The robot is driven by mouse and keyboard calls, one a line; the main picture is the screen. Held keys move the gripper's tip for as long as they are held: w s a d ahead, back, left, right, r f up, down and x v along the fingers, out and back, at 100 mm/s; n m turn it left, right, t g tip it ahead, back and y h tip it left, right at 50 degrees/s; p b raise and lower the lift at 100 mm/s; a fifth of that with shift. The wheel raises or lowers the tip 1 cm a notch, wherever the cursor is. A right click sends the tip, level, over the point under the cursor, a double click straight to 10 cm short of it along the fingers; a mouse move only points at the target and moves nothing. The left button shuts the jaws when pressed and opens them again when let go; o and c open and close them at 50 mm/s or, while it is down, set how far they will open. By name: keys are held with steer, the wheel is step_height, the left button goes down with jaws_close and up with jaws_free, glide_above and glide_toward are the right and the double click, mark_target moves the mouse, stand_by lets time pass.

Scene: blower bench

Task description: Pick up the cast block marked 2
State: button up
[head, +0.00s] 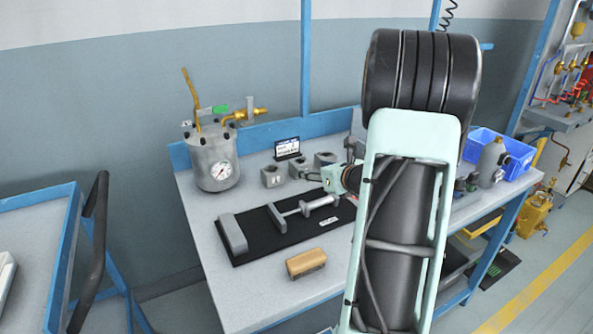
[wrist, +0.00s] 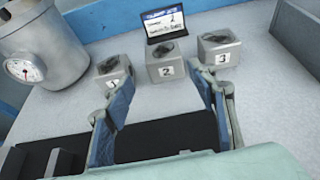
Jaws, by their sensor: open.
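The cast block marked 2 (wrist: 165,68) is a grey cube with a dark hollow in its top, standing between block 1 (wrist: 112,74) and block 3 (wrist: 219,52). In the head view, block 2 (head: 300,167) is the middle one of the row on the bench. My gripper (wrist: 160,78) is open and empty. Its two blue-grey fingers reach toward block 2, one to each side of the line to it, with the block beyond the fingertips. In the head view, my gripper (head: 326,176) is partly hidden by my arm, just right of the blocks.
A small display (head: 287,148) stands behind the blocks. A pressure pot with a gauge (head: 214,165) is to the left. A black mat (head: 262,243) with metal tools lies in front, with a brown-topped brush or block (head: 306,263) before it. Blue bins (head: 497,152) are at right.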

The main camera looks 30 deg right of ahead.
mark_target(301, 162)
steer(key=x, duration=0.4)
steer(key=shift+w+d+f, duration=0.2)
steer(key=shift+w+f, duration=0.1)
steer(key=shift+r+b+x, duration=0.15)
steer(key=shift+b+x, duration=0.1)
steer(key=shift+x, duration=1.2)
steer(key=shift+r+b+x, duration=0.2)
steer(key=shift+b+x, duration=0.05)
steer(key=shift+x, duration=1.25)
steer(key=shift+w+d, duration=0.1)
steer(key=shift+d, duration=0.05)
steer(key=shift+c, duration=0.6)
steer(key=c, duration=1)
steer(key=shift+c, duration=0.5)
steer(key=shift+r, duration=0.2)
